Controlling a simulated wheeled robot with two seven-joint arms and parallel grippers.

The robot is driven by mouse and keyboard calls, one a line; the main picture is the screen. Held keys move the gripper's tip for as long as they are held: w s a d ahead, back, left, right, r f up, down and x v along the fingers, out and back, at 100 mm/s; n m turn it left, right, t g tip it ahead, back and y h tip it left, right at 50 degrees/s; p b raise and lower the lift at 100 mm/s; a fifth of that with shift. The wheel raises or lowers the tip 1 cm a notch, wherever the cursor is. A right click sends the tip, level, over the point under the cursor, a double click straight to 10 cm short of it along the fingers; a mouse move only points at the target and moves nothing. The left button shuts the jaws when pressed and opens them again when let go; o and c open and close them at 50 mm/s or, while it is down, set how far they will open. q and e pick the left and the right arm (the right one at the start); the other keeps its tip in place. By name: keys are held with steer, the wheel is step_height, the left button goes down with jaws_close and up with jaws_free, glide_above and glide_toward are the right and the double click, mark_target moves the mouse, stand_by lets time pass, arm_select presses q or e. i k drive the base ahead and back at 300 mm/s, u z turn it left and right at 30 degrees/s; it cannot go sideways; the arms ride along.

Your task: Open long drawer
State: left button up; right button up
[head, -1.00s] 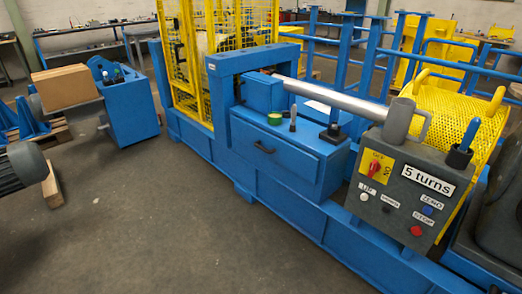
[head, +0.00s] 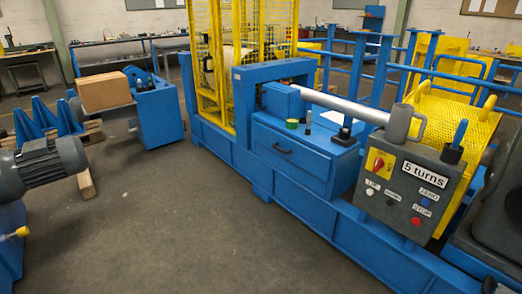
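The long blue drawer (head: 288,157) sits in the front of the blue machine, below a small work surface. Neither of my grippers is in the head view, so nothing of mine is seen touching the handle.
A control panel (head: 405,185) marked "5 turns" stands right of the drawer. Green tape (head: 292,123) lies above the drawer. A grey motor (head: 45,165) and a cardboard box (head: 104,91) are at left. The floor (head: 190,235) before the drawer is clear.

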mark_target(314, 161)
steer(key=u, duration=1.05)
steer(key=i, duration=2.8)
steer(key=z, duration=1.05)
